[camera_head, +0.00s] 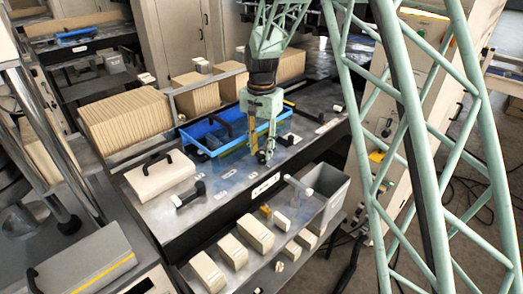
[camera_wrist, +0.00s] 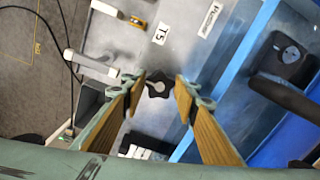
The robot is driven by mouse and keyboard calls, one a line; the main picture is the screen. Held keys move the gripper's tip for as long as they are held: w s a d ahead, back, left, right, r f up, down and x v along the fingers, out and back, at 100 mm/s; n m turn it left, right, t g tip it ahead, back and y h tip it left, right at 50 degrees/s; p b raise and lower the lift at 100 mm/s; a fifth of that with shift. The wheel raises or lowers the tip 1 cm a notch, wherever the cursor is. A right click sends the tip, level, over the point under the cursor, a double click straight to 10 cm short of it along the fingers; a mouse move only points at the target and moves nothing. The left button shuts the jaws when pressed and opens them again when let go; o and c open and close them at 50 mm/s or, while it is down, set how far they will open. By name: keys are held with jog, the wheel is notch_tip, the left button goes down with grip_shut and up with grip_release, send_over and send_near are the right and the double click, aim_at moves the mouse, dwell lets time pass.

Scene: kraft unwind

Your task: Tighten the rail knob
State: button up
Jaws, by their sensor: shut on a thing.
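The rail knob (camera_wrist: 158,84) is a black, lobed star knob on the grey metal deck, near a label reading T5. In the wrist view it shows between the tips of my gripper (camera_wrist: 160,80), whose two wood-coloured fingers reach down on either side of it. My gripper is shut on the knob. In the head view my gripper (camera_head: 262,156) points straight down at the deck, just right of the blue tray.
The blue tray (camera_head: 203,142) with a black-handled tool lies close beside my gripper. A grey bin (camera_head: 329,187) and a white-headed hammer (camera_head: 299,187) are at the front right. Cream blocks (camera_head: 231,250) stand on the lower front shelf. A handled cream box (camera_head: 157,178) stands left.

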aim_at(261, 154)
jog(key=o, duration=0.9)
jog(key=shift+r, duration=0.1)
notch_tip(261, 154, up, 12)
dwell(0.4)
dwell(0.3)
